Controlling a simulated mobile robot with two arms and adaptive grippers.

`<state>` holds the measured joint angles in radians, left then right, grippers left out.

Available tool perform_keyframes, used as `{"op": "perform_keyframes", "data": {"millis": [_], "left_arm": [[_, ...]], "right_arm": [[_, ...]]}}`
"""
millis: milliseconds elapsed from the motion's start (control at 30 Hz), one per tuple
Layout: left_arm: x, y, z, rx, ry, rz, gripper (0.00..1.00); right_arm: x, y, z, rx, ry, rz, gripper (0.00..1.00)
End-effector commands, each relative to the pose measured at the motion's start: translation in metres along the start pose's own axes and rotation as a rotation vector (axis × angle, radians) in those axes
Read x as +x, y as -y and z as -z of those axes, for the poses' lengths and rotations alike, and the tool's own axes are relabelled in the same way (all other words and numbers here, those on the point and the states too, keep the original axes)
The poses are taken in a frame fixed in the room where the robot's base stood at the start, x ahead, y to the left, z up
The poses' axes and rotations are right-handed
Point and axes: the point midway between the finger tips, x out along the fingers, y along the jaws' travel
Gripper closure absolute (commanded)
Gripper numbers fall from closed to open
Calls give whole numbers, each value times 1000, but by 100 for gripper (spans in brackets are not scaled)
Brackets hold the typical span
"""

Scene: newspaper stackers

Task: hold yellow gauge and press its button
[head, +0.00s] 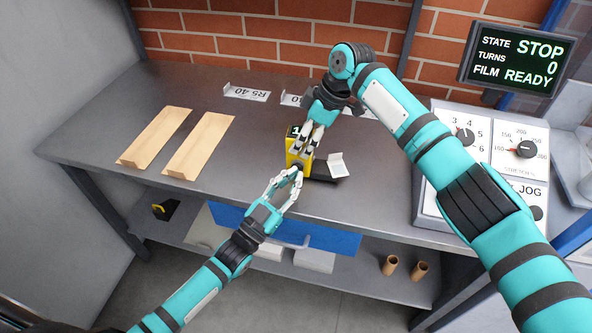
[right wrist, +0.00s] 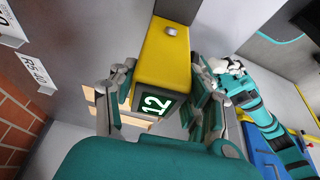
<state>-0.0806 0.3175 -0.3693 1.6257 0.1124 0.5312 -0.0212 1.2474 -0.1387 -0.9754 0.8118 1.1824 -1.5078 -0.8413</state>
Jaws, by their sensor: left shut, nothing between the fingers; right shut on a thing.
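The yellow gauge (head: 293,146) stands on the grey workbench, with a dark base showing beside its foot. My right gripper (head: 307,139) is shut on the gauge from above; in the right wrist view its fingers lie on both sides of the gauge (right wrist: 163,62). The gauge's green display (right wrist: 156,105) reads 12. A small silver button (right wrist: 170,31) sits on its yellow face. My left gripper (head: 297,172) is shut and empty, close to the gauge's near lower side. In the right wrist view the left gripper (right wrist: 226,66) is right of the gauge, apart from the button.
Two tan paper pieces (head: 155,137) (head: 198,147) lie left on the bench. Label cards (head: 247,93) stand behind, and a small white card (head: 337,165) is right of the gauge. A dial panel (head: 490,150) and a STOP screen (head: 515,58) are at right.

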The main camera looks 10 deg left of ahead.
Motion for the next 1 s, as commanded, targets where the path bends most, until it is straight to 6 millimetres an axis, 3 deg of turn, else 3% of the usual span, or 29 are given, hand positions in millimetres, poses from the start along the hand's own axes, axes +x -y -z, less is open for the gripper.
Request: {"op": "perform_keyframes", "data": {"millis": [33,733,1000], "left_arm": [[8,8,6,18,-19,8,100],[0,4,12,17,-22,8,100],[-19,-7,21,14,-20,6,100]], "right_arm": [[0,1,1,-1,-2,1,95],[-1,0,1,-1,-1,0,95],[0,0,0,0,-1,0,95]]}}
